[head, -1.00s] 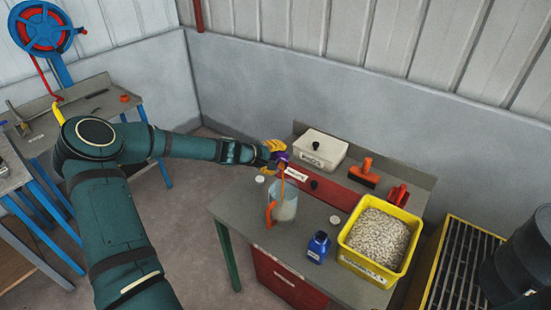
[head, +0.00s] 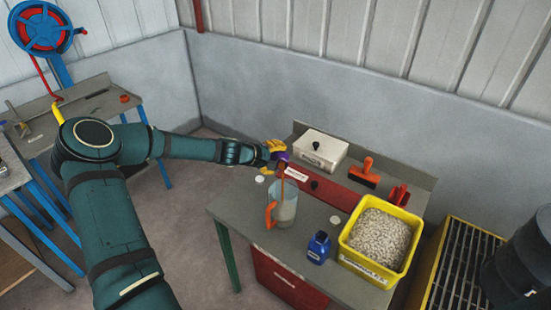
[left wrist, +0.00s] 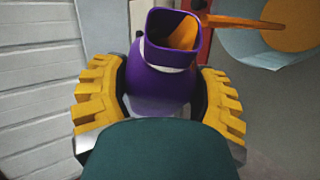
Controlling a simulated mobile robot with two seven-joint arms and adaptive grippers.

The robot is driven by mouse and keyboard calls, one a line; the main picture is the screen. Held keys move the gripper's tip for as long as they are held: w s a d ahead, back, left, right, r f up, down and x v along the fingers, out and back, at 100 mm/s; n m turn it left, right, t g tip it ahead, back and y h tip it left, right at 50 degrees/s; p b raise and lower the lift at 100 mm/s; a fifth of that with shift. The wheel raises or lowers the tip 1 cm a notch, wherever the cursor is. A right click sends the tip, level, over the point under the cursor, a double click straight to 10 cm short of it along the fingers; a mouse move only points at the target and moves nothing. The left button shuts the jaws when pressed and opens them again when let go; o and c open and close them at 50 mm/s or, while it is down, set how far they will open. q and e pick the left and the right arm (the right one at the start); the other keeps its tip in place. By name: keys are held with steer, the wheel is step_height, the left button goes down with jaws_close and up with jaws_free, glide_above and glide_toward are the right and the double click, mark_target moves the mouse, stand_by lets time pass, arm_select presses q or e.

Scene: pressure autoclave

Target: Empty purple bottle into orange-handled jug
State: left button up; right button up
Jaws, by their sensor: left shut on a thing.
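My left gripper (head: 274,152) is shut on the purple bottle (head: 282,158). The bottle is tilted above the orange-handled jug (head: 288,206). An orange-brown stream runs from its mouth down into the jug. In the left wrist view the purple bottle (left wrist: 163,85) sits between my yellow fingers (left wrist: 160,100), with orange liquid at its open mouth and a stream leaving to the right. There the jug (left wrist: 262,42) is partly in view at the upper right, with orange liquid inside. The jug stands upright on the bench, its orange handle (head: 270,214) toward the left. My right gripper is not in view.
A yellow bin of pale pellets (head: 345,262) is at the right. A white box (head: 321,148), an orange-handled tool (head: 366,170) and a red item (head: 399,194) are behind. Several white discs lie about.

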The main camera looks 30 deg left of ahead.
arm_select(q)
steer(key=shift+f+b, duration=0.1)
steer(key=shift+b, duration=1)
stand_by(2.8)
steer(key=shift+d+f+m+t+b, duration=0.15)
steer(key=shift+m+t+b, duration=0.25)
steer(key=shift+b, duration=0.85)
stand_by(2.9)
